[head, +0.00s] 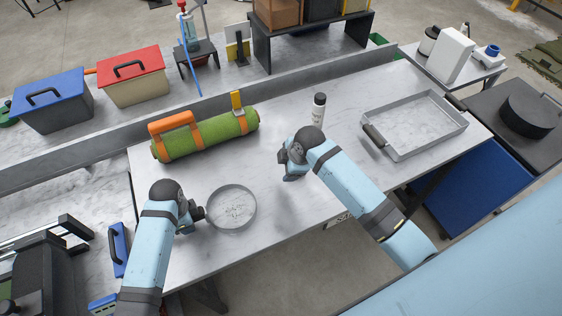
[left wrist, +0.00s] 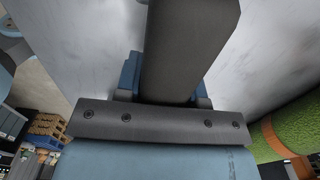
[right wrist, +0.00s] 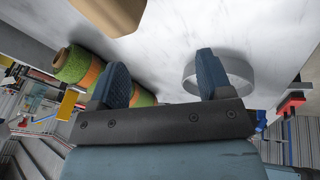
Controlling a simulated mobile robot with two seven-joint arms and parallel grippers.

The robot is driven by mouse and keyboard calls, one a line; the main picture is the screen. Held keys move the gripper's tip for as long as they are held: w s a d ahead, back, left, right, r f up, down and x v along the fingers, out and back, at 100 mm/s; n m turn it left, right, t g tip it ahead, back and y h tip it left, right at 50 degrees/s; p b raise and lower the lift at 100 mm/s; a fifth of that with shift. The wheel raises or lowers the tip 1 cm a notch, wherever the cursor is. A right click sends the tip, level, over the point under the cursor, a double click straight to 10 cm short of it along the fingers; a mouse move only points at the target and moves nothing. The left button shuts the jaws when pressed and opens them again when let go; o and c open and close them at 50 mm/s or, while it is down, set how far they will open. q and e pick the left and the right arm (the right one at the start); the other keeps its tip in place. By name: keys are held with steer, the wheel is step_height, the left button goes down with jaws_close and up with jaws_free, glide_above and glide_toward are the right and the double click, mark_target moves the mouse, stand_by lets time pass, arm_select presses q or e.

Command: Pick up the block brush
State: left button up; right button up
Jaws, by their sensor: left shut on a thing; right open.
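A tan block (right wrist: 110,12) shows partly at the top edge of the right wrist view. It may be the block brush, but its bristles are not seen, and I cannot pick it out in the head view, where my right arm may hide it. My right gripper (right wrist: 160,82) is open and empty above the table, with the tan block apart from its fingers; it also shows in the head view (head: 291,174). My left gripper (head: 198,212) is shut on the dark handle (left wrist: 185,45) of a round grey pan (head: 232,187) at the table's near left.
A green turf roll (head: 200,136) with orange straps lies at the back left. A bottle (head: 318,110) stands behind my right gripper. A grey tray (head: 400,153) is at the right. A blue float-like tool (head: 118,250) is beside the table's left edge. The table's centre is mostly clear.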

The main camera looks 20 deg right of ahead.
steer(key=w+d+r+n+g, duration=0.1)
steer(key=d+r, duration=0.1)
steer(key=w+d+r+n+g+h, duration=0.1)
steer(key=r, duration=0.1)
steer(key=w+d+r+n+g, duration=0.1)
steer(key=d+r, duration=0.1)
steer(key=shift+w+d+r+g+h, duration=0.15)
steer(key=shift+w+d+g+h, duration=0.15)
steer(key=shift+w+h, duration=0.1)
steer(key=shift+n, duration=0.3)
step_height(320, 180, down, 6)
steer(key=shift+r, duration=0.1)
steer(key=shift+a+f, duration=0.15)
steer(key=shift+f, duration=2.75)
steer(key=c, duration=1)
steer(key=shift+c, duration=0.2)
step_height(320, 180, up, 10)
steer(key=shift+r, duration=0.1)
